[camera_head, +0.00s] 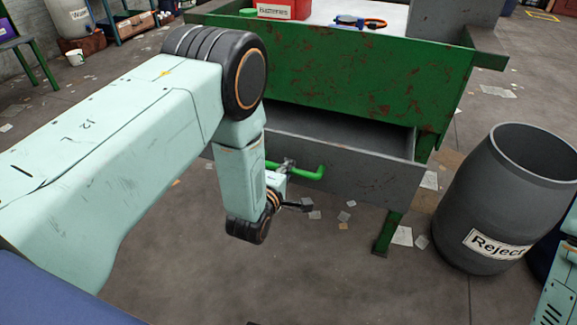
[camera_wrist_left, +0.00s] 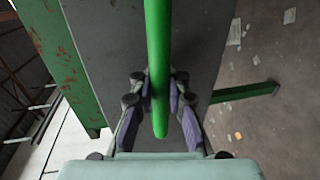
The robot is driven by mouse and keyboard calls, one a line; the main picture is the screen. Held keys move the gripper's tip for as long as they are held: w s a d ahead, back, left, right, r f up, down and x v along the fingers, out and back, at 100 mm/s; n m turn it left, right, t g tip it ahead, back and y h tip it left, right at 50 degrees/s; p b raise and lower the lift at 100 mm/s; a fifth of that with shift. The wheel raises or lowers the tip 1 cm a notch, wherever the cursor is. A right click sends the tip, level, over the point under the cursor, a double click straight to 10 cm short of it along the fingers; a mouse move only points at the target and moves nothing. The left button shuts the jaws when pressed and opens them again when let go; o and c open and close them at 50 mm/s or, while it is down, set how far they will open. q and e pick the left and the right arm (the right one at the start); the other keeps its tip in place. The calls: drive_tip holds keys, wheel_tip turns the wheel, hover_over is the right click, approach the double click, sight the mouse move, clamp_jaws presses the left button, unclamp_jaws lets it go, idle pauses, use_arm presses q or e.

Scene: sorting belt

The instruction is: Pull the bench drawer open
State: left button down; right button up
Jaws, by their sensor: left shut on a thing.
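The bench drawer (camera_head: 375,167) is grey and stands partly out of the green bench (camera_head: 370,85), with a dark gap showing behind its front panel. A green bar handle (camera_head: 313,174) runs along the drawer front. My left gripper (camera_head: 287,165) is at the handle, and my arm hides part of both. In the left wrist view, the green handle (camera_wrist_left: 158,50) runs between the fingers of my left gripper (camera_wrist_left: 160,98), which is shut on it. The grey drawer front (camera_wrist_left: 110,45) is behind it. My right gripper is not in view.
A dark grey barrel marked Reject (camera_head: 500,200) stands right of the bench. A red box (camera_head: 285,10) and a blue-orange tool (camera_head: 360,22) are on the bench. Scraps litter the otherwise clear floor before the drawer.

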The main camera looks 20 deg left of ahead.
use_arm(q)
drive_tip(key=shift+w+r, duration=0.2)
drive_tip(key=c, duration=1.5)
unclamp_jaws()
drive_tip(key=shift+s, duration=0.1)
drive_tip(key=shift+o, duration=0.9)
drive_tip(key=shift+f, duration=0.15)
drive_tip(key=shift+s, duration=0.1)
drive_tip(key=v, duration=1.2)
